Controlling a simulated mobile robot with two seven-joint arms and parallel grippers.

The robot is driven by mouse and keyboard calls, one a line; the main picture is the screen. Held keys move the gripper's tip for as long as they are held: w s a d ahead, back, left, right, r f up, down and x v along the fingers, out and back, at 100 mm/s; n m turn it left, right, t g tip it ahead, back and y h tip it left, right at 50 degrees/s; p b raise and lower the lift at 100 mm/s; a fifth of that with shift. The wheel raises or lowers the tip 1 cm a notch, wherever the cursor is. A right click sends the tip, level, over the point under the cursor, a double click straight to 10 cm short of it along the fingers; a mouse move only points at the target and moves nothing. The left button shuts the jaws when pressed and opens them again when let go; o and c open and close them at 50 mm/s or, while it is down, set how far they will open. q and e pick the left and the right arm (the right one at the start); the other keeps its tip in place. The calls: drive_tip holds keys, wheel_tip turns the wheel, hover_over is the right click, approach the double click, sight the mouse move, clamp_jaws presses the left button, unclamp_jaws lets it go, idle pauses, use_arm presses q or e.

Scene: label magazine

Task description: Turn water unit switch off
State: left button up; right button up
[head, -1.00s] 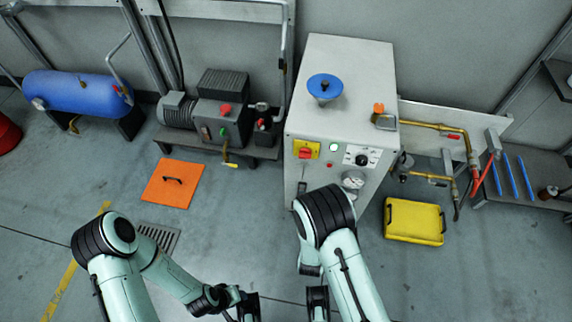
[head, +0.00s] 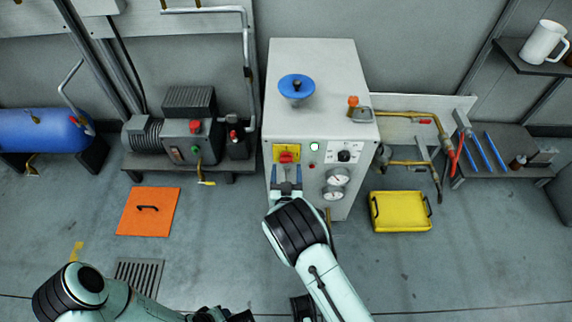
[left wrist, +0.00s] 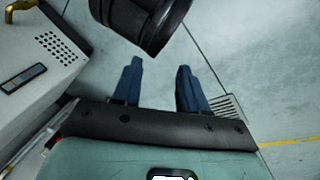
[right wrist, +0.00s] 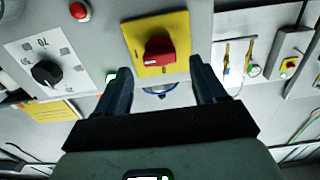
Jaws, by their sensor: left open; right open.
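The water unit is a white cabinet (head: 330,85) in the middle of the head view. Its switch is a red rotary knob (head: 287,157) on a yellow plate (head: 280,149) on the cabinet's front. In the right wrist view the red knob (right wrist: 161,50) looks roughly crosswise, just beyond the fingertips. My right gripper (head: 286,170) is open and empty, close below the switch, with the knob lying between the lines of its fingers (right wrist: 160,70). I cannot tell whether they touch. My left gripper (left wrist: 158,62) is open and empty, low over the floor beside a dark arm link.
Beside the switch are a green lamp (head: 314,147), a black dial (head: 344,156) and gauges (head: 338,176). The floor in front is mostly clear.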

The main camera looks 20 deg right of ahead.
sight(286, 162)
drive_tip(key=shift+x, duration=1.7)
use_arm(q)
drive_tip(key=shift+w+a+f, duration=0.3)
drive_tip(key=shift+w+f, duration=0.1)
drive_tip(key=shift+w, duration=0.15)
use_arm(e)
drive_tip(key=c, duration=1.1)
drive_tip(key=shift+o, duration=0.2)
